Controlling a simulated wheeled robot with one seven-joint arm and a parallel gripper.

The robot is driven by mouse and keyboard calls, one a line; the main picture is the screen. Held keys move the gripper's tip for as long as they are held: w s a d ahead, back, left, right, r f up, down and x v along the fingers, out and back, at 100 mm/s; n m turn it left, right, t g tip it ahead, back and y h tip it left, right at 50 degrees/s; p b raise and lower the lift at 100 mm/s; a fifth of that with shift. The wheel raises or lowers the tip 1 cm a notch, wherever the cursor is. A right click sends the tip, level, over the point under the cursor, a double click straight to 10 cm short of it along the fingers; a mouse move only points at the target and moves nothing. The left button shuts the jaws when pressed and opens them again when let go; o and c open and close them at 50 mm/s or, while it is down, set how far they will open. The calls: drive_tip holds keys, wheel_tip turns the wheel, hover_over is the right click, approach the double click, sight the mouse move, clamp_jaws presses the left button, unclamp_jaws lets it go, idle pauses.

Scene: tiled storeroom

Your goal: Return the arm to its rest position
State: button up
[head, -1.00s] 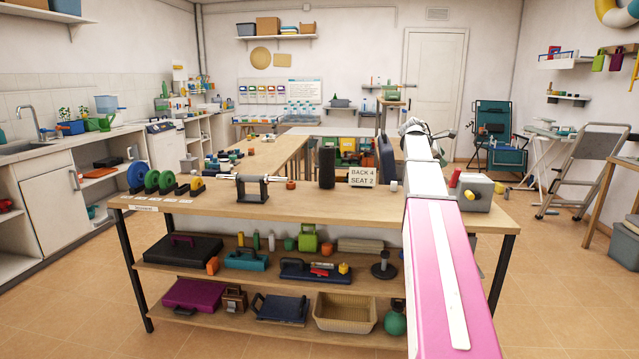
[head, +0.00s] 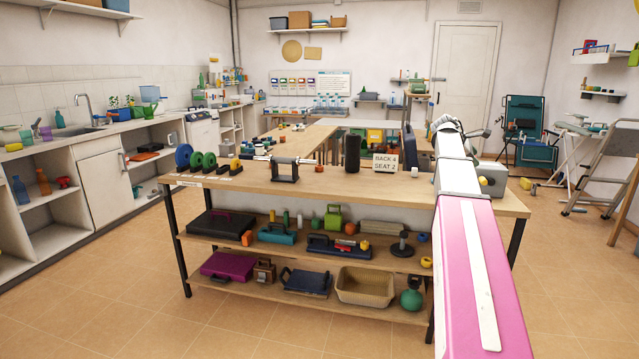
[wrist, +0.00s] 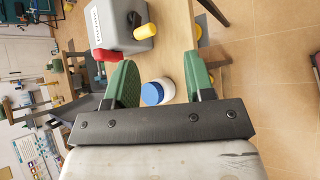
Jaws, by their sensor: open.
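My arm (head: 478,262), pink and white, reaches forward over the right part of the wooden workbench (head: 330,181) in the head view. Its far end hides my gripper there. In the wrist view my gripper (wrist: 158,62) has two green fingers spread apart, with nothing held between them. A white round thing with a blue top (wrist: 152,94) shows through the gap, beyond the fingers; its distance from them is unclear. A grey box (wrist: 108,25) with red, black and yellow parts lies beyond the left finger; in the head view it is partly behind my arm (head: 493,182).
Lower shelves hold cases and a tan basket (head: 365,287). A folding chair (head: 530,130) stands back right. Tiled floor is clear left of the bench.

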drive_tip(key=s+a+f+m+y, duration=0.35)
drive_tip(key=a+f, duration=0.55)
drive_tip(key=f, duration=0.4)
drive_tip(key=s+a+f+m+y, duration=0.2)
drive_tip(key=s+a+f, duration=0.3)
drive_tip(key=a+f, duration=0.65)
drive_tip(key=s+a+f+m+g+y, duration=0.1)
drive_tip(key=s+a+f+m+y, duration=0.1)
drive_tip(key=s+a+f, duration=0.5)
drive_tip(key=s+a+f+m+g+y, duration=0.1)
drive_tip(key=s+a+f+m+y, duration=0.1)
drive_tip(key=s+a+f+m, duration=0.3)
drive_tip(key=s+a+f, duration=0.3)
drive_tip(key=s+f, duration=0.3)
drive_tip(key=f, duration=0.2)
drive_tip(key=shift+s, duration=0.35)
